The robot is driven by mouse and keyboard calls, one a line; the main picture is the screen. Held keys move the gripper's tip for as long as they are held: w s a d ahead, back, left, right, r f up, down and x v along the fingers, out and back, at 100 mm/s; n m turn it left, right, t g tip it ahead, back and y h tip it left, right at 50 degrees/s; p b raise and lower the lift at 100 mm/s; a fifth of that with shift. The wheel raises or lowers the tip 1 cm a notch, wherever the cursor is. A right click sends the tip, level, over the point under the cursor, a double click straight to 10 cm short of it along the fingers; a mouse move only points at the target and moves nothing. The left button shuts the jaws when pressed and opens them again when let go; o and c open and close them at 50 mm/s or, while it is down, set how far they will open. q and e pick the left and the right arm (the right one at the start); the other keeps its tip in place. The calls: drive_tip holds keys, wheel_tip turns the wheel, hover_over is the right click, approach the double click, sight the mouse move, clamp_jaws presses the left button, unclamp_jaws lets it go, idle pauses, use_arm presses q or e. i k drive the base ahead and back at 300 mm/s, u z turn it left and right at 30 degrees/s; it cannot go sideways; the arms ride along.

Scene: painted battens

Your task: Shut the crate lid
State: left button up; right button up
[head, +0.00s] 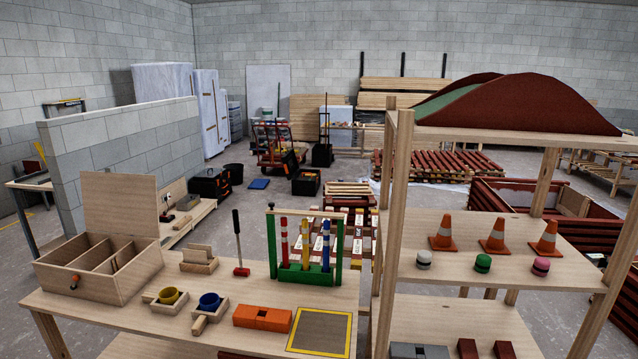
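The wooden crate (92,285) stands at the left end of the near workbench in the head view. Its lid (120,204) is open and stands roughly upright along the back edge. The inside shows dividers and compartments that look empty, though their floors are partly hidden. Neither of my grippers is in view.
A shelf with cones (497,236) stands at right.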

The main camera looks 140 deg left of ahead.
sight(116, 202)
drive_tip(key=z, duration=5.3)
drive_tip(key=i, duration=6.85)
drive_tip(key=z, duration=2.3)
